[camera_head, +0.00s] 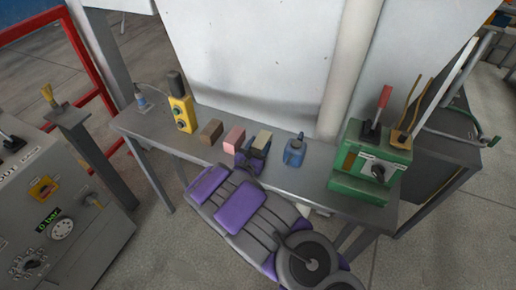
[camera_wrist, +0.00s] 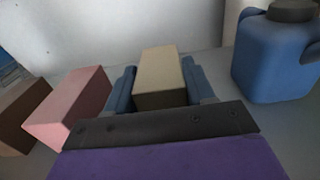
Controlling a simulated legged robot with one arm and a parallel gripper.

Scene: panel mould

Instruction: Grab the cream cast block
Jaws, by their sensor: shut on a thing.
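The cream cast block (camera_head: 262,140) is on the narrow grey table, between a pink block and a blue canister. In the wrist view the cream block (camera_wrist: 159,80) sits between the two blue fingers of my gripper (camera_wrist: 160,88). The fingers press on its left and right sides, so my gripper is shut on it. In the head view my gripper (camera_head: 252,156) is at the table's front edge side of the block and hides its lower part. Whether the block touches the table cannot be told.
The pink block (camera_head: 234,138) is close on the left, with a brown block (camera_head: 211,132) beyond it. The blue canister (camera_head: 295,150) is close on the right. A yellow control box (camera_head: 183,114) and a green lever box (camera_head: 368,164) stand farther out. A pale panel (camera_head: 250,60) rises behind.

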